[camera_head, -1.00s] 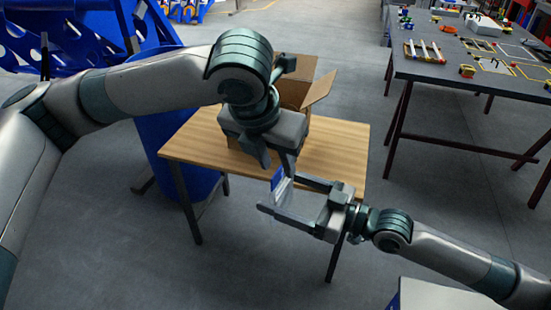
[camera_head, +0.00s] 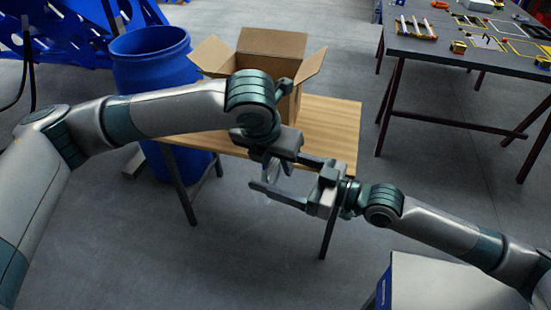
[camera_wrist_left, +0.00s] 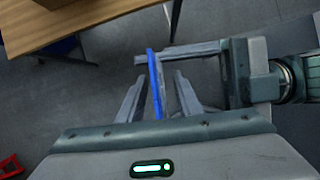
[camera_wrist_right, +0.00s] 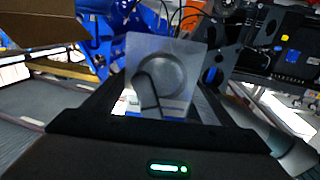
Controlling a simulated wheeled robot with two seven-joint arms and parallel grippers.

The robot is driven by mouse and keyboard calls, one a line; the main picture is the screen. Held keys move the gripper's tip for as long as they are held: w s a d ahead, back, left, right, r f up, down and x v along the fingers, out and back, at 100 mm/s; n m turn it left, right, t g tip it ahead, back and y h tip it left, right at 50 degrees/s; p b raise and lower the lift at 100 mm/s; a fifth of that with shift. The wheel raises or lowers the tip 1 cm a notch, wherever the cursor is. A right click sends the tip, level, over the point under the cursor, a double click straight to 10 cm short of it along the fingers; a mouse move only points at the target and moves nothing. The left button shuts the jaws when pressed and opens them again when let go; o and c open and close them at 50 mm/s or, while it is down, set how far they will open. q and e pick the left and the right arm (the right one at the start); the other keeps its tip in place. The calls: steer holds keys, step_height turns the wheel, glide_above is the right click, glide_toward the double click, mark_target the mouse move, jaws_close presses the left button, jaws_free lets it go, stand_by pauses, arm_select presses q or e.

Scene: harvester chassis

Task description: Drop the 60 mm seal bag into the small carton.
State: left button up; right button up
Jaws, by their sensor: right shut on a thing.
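The seal bag (camera_wrist_right: 158,68) is a clear, flat pouch with a round ring inside and a blue-and-white lower strip, face-on in the right wrist view. It shows edge-on as a blue strip in the left wrist view (camera_wrist_left: 154,82). My right gripper (camera_head: 277,173) is shut on it, its long fingers on either side of the bag. My left gripper (camera_head: 276,168) points down over the bag from above. Its fingers (camera_wrist_left: 159,80) stand apart on both sides of the bag with gaps. The small carton (camera_head: 272,44) stands open, flaps spread; its inside bottom is hidden.
The carton stands on a wooden table (camera_head: 335,120), behind my grippers. A blue drum (camera_head: 150,62) is at its left. A dark table (camera_head: 450,50) with trays and parts is at the far right. A pale box (camera_head: 440,285) is at the bottom right.

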arm_select(q)
jaws_close()
arm_select(e)
steer(key=o, duration=1.1)
steer(key=shift+d, duration=0.15)
steer(key=v, duration=1.1)
steer(key=shift+s+d, duration=0.2)
steer(key=shift+d, duration=0.15)
